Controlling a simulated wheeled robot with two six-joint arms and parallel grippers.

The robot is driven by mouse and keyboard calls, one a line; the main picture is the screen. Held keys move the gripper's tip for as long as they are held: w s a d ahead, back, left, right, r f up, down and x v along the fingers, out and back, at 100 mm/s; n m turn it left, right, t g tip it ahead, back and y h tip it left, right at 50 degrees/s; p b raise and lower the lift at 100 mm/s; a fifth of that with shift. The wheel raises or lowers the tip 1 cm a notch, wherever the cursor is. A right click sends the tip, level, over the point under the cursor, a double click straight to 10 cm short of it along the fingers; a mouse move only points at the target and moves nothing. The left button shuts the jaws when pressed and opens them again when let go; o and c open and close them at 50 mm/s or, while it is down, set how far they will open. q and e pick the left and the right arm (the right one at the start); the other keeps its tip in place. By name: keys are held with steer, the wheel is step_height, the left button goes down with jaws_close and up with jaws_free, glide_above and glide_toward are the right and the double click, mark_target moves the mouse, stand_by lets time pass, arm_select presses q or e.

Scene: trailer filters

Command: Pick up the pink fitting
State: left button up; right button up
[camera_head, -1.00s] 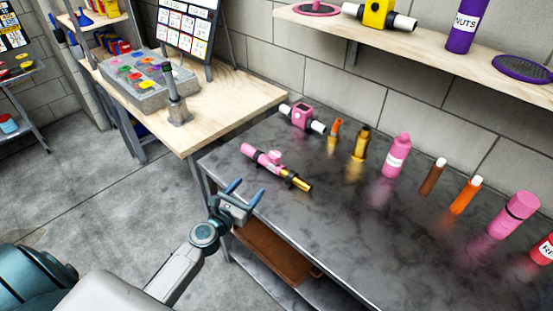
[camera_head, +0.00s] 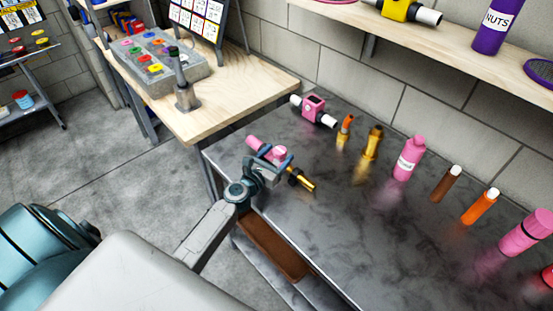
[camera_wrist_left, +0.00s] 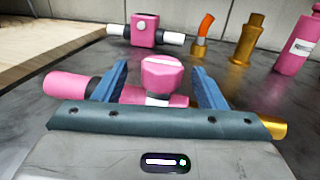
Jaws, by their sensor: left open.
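The pink fitting (camera_head: 279,154), with a round knob on top, lies on the dark metal table (camera_head: 330,220) near its left corner. It is part of a line with a pink tube (camera_head: 254,142) at one end and a gold nozzle (camera_head: 303,182) at the other. My left gripper (camera_head: 273,160) is open over it. In the left wrist view, the blue fingers stand one on each side of the knob of the pink fitting (camera_wrist_left: 162,74); I cannot tell if they touch it. The gripper body hides the lower front of the line. My right gripper is not in view.
Behind stand a pink box with white ends (camera_head: 313,107), an orange-tipped gold fitting (camera_head: 345,130), a gold fitting (camera_head: 372,143) and a pink bottle (camera_head: 409,158). A wooden bench (camera_head: 240,95) adjoins at left. A shelf (camera_head: 400,30) hangs above.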

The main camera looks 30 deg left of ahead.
mark_target(284, 148)
arm_select(q)
steer(key=w, duration=0.3)
steer(key=shift+w+d, duration=0.25)
steer(key=shift+w, duration=0.15)
steer(key=shift+r, duration=0.1)
steer(key=c, duration=1.2)
